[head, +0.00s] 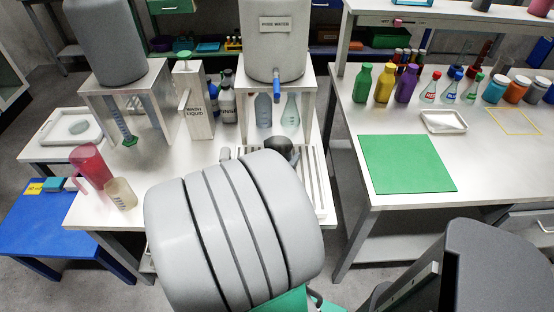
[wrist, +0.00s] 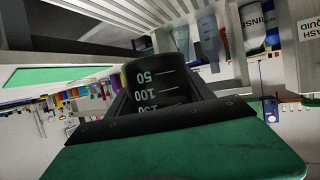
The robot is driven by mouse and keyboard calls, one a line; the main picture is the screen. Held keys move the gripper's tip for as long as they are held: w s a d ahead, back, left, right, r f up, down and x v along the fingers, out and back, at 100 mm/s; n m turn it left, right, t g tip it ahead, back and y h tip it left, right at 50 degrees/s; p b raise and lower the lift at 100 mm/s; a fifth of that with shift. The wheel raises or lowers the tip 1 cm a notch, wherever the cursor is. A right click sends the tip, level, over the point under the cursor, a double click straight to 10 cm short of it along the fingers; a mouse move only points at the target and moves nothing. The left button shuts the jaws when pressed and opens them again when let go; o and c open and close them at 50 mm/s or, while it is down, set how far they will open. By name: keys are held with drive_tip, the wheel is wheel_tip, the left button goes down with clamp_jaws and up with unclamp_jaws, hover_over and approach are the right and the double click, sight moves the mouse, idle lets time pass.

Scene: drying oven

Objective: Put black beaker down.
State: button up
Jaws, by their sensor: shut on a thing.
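The black beaker (wrist: 155,80) shows in the wrist view with white marks of 50, 100 and 150. My gripper (wrist: 160,100) is shut on it, with a finger on each side. In the head view a dark rounded part of the beaker (head: 279,147) shows just past my grey arm, by the white slatted rack (head: 319,185). My arm hides the gripper and most of the rack there. I cannot tell whether the beaker touches the rack or the table.
The wash station with the rinse water tank (head: 275,45) stands close behind, with two glass vessels under it. A red beaker (head: 90,165) and a pale beaker (head: 120,194) stand at left. On the right table are a green mat (head: 405,163), a white tray (head: 443,122) and several bottles.

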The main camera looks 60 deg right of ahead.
drive_tip(key=w+d+f+b, duration=0.2)
drive_tip(key=d+f, duration=0.1)
drive_tip(key=w+d+f+b, duration=0.1)
drive_tip(key=d+f+b, duration=0.2)
drive_tip(key=d, duration=0.1)
drive_tip(key=w+d+f+b, duration=0.2)
drive_tip(key=d+f, duration=0.1)
drive_tip(key=d, duration=0.1)
drive_tip(key=shift+w+b, duration=0.3)
drive_tip(key=shift+w+d+f, duration=0.15)
drive_tip(key=shift+d, duration=0.15)
drive_tip(key=shift+w+d+f+b, duration=0.1)
drive_tip(key=shift+d+f+b, duration=0.1)
drive_tip(key=shift+f+b, duration=0.15)
drive_tip(key=shift+w+d+f+b, duration=0.15)
drive_tip(key=shift+f+b, duration=0.95)
drive_tip(key=shift+f, duration=0.65)
drive_tip(key=o, duration=1.4)
drive_tip(key=shift+r, duration=0.1)
drive_tip(key=shift+o, duration=0.2)
drive_tip(key=shift+r+p, duration=0.35)
drive_tip(key=shift+p, duration=0.15)
drive_tip(key=v, duration=1.2)
drive_tip(key=shift+f, duration=0.25)
